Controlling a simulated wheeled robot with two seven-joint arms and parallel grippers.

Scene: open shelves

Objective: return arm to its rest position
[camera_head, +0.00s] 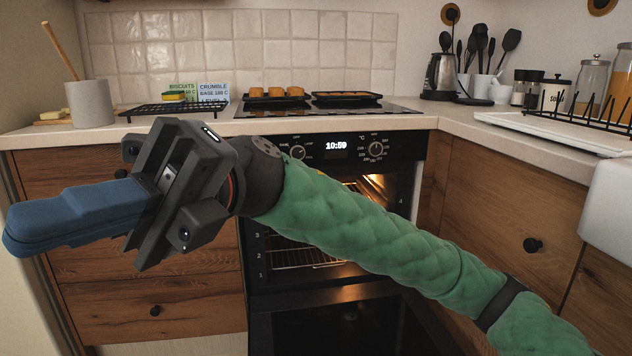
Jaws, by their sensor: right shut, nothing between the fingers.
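My right gripper (20,232) is at the left of the head view, in front of the wooden drawers. Its blue fingers point left, lie together and hold nothing. My right arm, in a green quilted sleeve, reaches in from the lower right and crosses in front of the oven. My left arm and gripper are not in view.
The oven door (335,325) hangs open low in front of the lit oven. Two dark trays, one with golden pieces (275,92), sit on the hob. The worktop (450,122) carries a kettle (440,75), jars and a rack. Wooden drawers (505,215) stand at right.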

